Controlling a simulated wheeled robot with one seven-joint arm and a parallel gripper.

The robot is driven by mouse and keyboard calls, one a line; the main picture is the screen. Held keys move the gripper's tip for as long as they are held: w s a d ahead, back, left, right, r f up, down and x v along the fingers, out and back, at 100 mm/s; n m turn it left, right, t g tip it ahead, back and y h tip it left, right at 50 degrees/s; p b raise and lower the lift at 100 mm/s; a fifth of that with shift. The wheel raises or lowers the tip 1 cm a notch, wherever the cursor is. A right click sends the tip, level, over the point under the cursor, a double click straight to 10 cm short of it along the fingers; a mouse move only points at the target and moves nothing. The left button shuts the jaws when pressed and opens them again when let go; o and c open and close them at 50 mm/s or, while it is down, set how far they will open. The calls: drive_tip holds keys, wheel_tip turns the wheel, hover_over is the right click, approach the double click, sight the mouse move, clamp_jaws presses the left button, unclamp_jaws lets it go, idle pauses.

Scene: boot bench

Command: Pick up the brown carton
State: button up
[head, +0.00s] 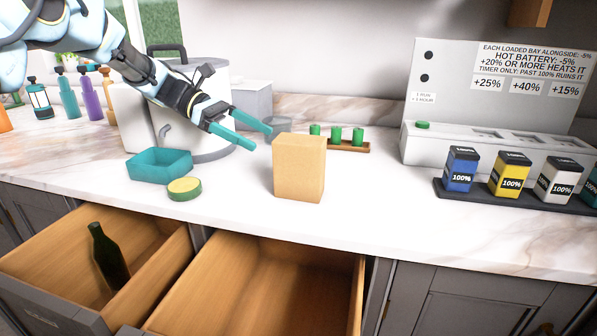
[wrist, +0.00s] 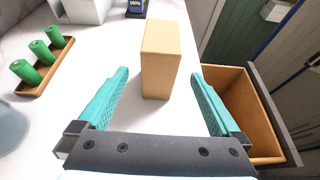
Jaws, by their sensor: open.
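The brown carton (head: 299,168) stands upright on the white marble counter near its front edge, in the middle of the head view. It also shows in the wrist view (wrist: 161,60), ahead of the fingers and roughly centred between them. My gripper (head: 252,134) has teal fingers and is open and empty, to the left of the carton in the head view. In the wrist view my gripper (wrist: 160,92) has its fingers spread wider than the carton, with the tips near its closer end.
An empty open drawer (head: 262,290) lies below; another drawer holds a bottle (head: 109,257). Battery packs (head: 509,175) stand right.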

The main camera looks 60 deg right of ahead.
sight(294, 150)
drive_tip(key=x, duration=0.2)
drive_tip(key=p+x, duration=0.1)
drive_tip(key=x, duration=0.3)
drive_tip(key=shift+s+d+r, duration=0.1)
drive_tip(key=shift+s+r, duration=0.05)
drive_tip(key=shift+r, duration=0.1)
drive_tip(key=x, duration=0.1)
drive_tip(key=p+x, duration=0.2)
drive_tip(key=shift+s+r, duration=0.2)
drive_tip(key=shift+s, duration=0.15)
drive_tip(key=shift+s+d+f, duration=0.2)
drive_tip(key=shift+s+f, duration=0.2)
drive_tip(key=shift+s, duration=0.15)
drive_tip(key=shift+c, duration=0.2)
drive_tip(key=c, duration=1.2)
